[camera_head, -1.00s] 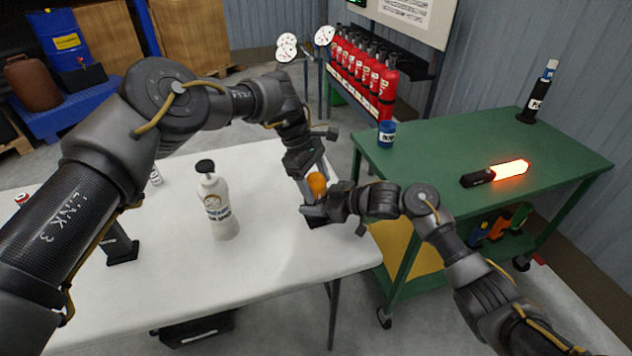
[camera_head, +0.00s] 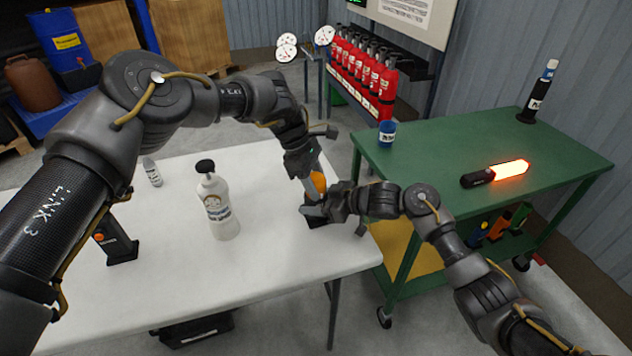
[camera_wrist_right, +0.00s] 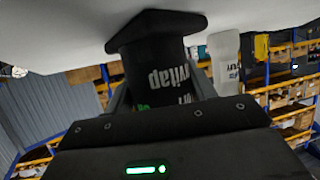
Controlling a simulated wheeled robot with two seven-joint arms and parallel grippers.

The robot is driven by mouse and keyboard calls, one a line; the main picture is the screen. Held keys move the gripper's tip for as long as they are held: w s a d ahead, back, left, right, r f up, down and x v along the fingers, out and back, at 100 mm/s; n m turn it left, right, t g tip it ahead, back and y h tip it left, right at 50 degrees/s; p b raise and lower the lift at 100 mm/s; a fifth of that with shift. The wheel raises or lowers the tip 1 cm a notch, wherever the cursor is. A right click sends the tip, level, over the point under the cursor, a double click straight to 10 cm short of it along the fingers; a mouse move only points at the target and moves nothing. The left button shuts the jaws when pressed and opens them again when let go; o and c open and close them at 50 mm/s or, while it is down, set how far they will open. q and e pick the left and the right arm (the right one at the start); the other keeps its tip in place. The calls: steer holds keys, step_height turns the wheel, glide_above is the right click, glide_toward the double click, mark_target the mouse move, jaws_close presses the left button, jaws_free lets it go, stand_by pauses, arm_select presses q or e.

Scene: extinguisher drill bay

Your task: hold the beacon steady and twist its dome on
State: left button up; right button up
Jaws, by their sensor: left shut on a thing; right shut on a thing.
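The beacon's black body (camera_head: 316,221) stands on the white table near its right edge, partly hidden by my grippers. Its orange dome (camera_head: 318,181) shows above it. My left gripper (camera_head: 314,188) reaches down from above and is shut on the dome. My right gripper (camera_head: 322,208) comes in from the right and is shut on the body. In the right wrist view the black body (camera_wrist_right: 160,66), with white lettering, sits between the right fingers, its wide foot at the table. The dome is out of that view. I cannot tell how far the dome is seated.
The white table (camera_head: 265,270) also holds a white bottle (camera_head: 217,205), a small grey bottle (camera_head: 152,172) and a black device (camera_head: 119,246) with an orange button. The green cart (camera_head: 440,165) at right carries a glowing baton (camera_head: 510,169) and a blue can (camera_head: 387,133).

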mark_target(312, 175)
arm_select(q)
steer(key=n+t, duration=0.2)
steer(key=n, duration=0.3)
steer(key=shift+n, duration=0.3)
stand_by(0.4)
steer(key=o, duration=1)
steer(key=shift+v, duration=4.1)
